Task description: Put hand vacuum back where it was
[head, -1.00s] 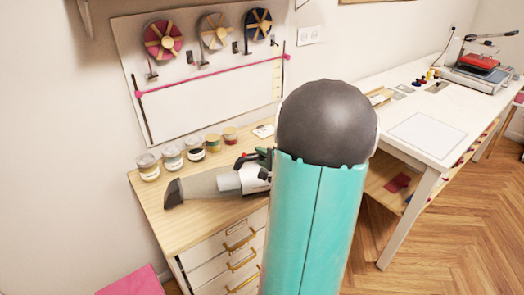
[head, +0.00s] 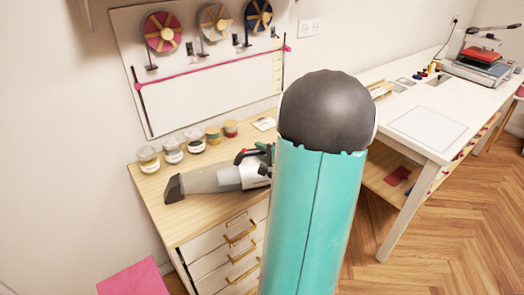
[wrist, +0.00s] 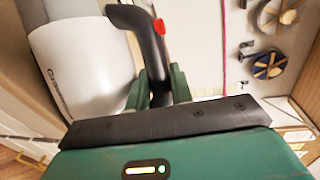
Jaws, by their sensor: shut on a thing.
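The hand vacuum (head: 215,180) has a grey, see-through nozzle and a white body. In the head view it lies on its side at or just above the wooden top of the drawer cabinet (head: 180,222), its dark nozzle tip pointing left. In the wrist view its white body (wrist: 85,65) and black handle with a red button (wrist: 155,45) fill the upper left. My gripper (wrist: 160,88) is shut on the black handle, its green fingers on both sides of it. In the head view my arm hides the vacuum's rear end. Whether the vacuum touches the wood is unclear.
Several small jars (head: 172,150) stand along the back of the cabinet top, behind the vacuum. A pegboard (head: 210,75) with ribbon spools hangs on the wall above. A white table (head: 410,125) stands to the right. The cabinet's front-left top is clear.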

